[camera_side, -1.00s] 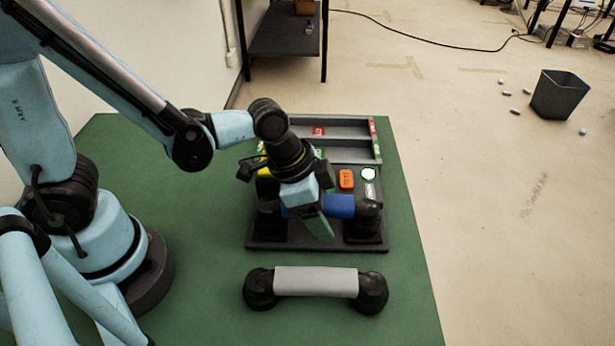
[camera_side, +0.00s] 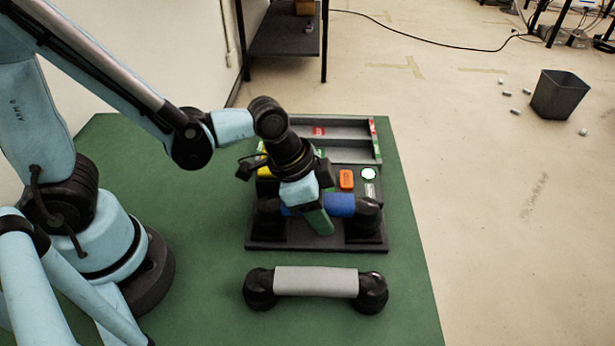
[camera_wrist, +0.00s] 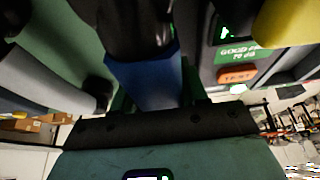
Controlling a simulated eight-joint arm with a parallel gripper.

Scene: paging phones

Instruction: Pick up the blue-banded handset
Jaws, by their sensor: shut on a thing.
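The blue-banded handset (camera_side: 341,205) is black at both ends with a blue band round its grip. It lies across the front of the dark phone base (camera_side: 278,246) in the side view. My gripper (camera_side: 318,222) is over the band, left of its middle, and is shut on it. In the wrist view the blue band (camera_wrist: 150,82) sits between my green fingers, and a black end piece shows above it. The handset is level and at or very near its rest; I cannot tell any gap under it. My gripper hides part of the band.
A grey-banded handset (camera_side: 316,281) lies on the green mat (camera_side: 205,290) in front of the base. An orange button (camera_side: 346,179) and a lit round green-white lamp (camera_side: 369,174) are on the base behind the blue band. A dark bin (camera_side: 559,95) stands on the floor at right.

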